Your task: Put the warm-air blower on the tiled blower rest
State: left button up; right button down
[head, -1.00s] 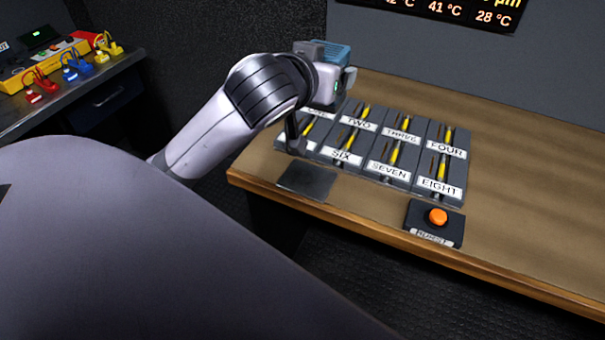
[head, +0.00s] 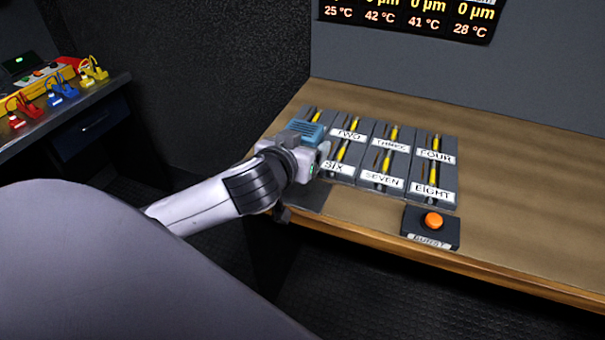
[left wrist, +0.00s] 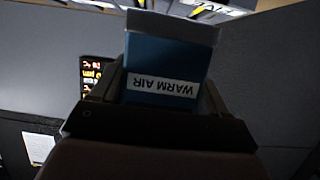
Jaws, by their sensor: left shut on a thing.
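My left gripper (head: 318,158) is shut on the warm-air blower (head: 304,131), a blue box with ridges on top. In the left wrist view the blower (left wrist: 166,68) fills the space between the fingers (left wrist: 160,100), its WARM AIR label upside down. A dark flat square pad (head: 310,198) lies at that corner, partly hidden by my gripper. It may be the blower rest; I cannot make out tiles. My right gripper is not in view.
Several grey units with yellow-handled tools and number labels (head: 381,182) stand just right of the gripper. A black box with an orange button (head: 431,228) sits near the front edge. The table's right side (head: 530,190) is clear. A bench with coloured plugs (head: 60,95) is at left.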

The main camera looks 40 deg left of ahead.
pick_arm(q)
jog(key=shift+f+b, duration=0.3)
jog(key=shift+f, duration=2.85)
jog(key=shift+f, duration=0.2)
jog(key=o, duration=1.5)
jog(key=shift+r, duration=0.15)
jog(key=v, duration=1.2)
jog(key=s+d+f+m+g+h, duration=0.1)
jog(key=s+d+f, duration=0.1)
jog(key=f, duration=0.6)
jog(key=s+d+f+m+g+h, duration=0.1)
jog(key=s+d+f+m+h, duration=0.1)
jog(key=f, duration=0.6)
jog(key=s+d+f+m+g+h, duration=0.1)
jog(key=s+d+f+m+h, duration=0.1)
jog(key=f, duration=0.5)
jog(key=shift+s+d+f+p, duration=0.3)
jog(key=shift+s+d+f, duration=0.15)
jog(key=shift+s, duration=0.25)
